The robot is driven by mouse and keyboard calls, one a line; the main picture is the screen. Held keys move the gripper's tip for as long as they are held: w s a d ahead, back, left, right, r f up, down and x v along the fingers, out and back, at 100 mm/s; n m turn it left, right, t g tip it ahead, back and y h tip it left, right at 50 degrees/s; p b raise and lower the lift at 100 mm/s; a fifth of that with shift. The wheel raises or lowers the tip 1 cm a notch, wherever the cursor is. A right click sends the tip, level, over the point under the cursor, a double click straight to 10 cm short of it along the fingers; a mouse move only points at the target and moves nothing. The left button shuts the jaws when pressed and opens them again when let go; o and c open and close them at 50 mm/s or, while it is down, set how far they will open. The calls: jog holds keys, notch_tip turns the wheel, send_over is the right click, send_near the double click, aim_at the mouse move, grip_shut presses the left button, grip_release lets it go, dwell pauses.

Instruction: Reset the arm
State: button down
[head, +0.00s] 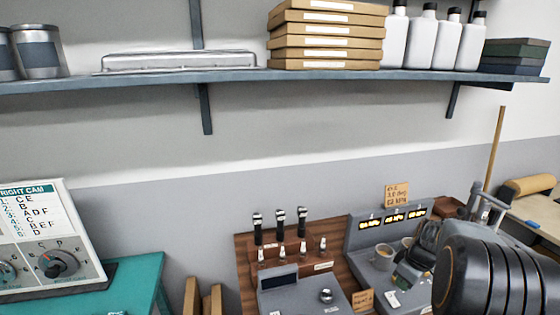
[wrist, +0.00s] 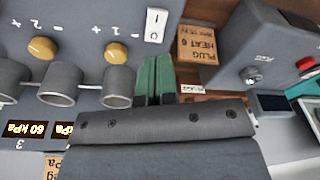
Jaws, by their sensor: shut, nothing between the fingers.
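My gripper (wrist: 155,78) shows in the wrist view with its two green-tipped fingers together and nothing between them. The fingers are above a grey tester (wrist: 70,45) with yellow knobs, metal cups and a white rocker switch. In the head view, my dark arm covers the lower right corner and reaches over the right side of the wooden bench (head: 243,258). The grey tester with lit displays (head: 360,232) stands there beside the arm. Whether the fingers touch anything cannot be told.
A grey box (head: 290,290) with a small screen and several upright tools (head: 280,228) share the bench. A teal table (head: 150,275) holds a "RIGHT CAM" panel (head: 75,215) at left. A loaded wall shelf (head: 230,77) runs above; the space between is clear.

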jog(key=s+m, duration=0.1)
jog(key=m, duration=0.1)
jog(key=s+a+f+m, duration=0.1)
jog(key=shift+s+a+m, duration=0.1)
jog(key=shift+m, duration=0.3)
jog(key=s+a+r+m+t, duration=0.1)
jog(key=s+a+r, duration=0.2)
jog(key=a, duration=0.3)
jog(key=s+a+r+t, duration=0.1)
jog(key=s+a+r, duration=0.2)
jog(key=a, duration=0.4)
jog(key=s+a+r+m+t+h, duration=0.1)
jog(key=s+a+r, duration=0.3)
jog(key=a+r, duration=0.1)
jog(key=shift+a+r+m+t, duration=0.2)
jog(key=shift+a+m+t, duration=0.1)
jog(key=shift+a, duration=0.55)
jog(key=shift+s+a, duration=0.1)
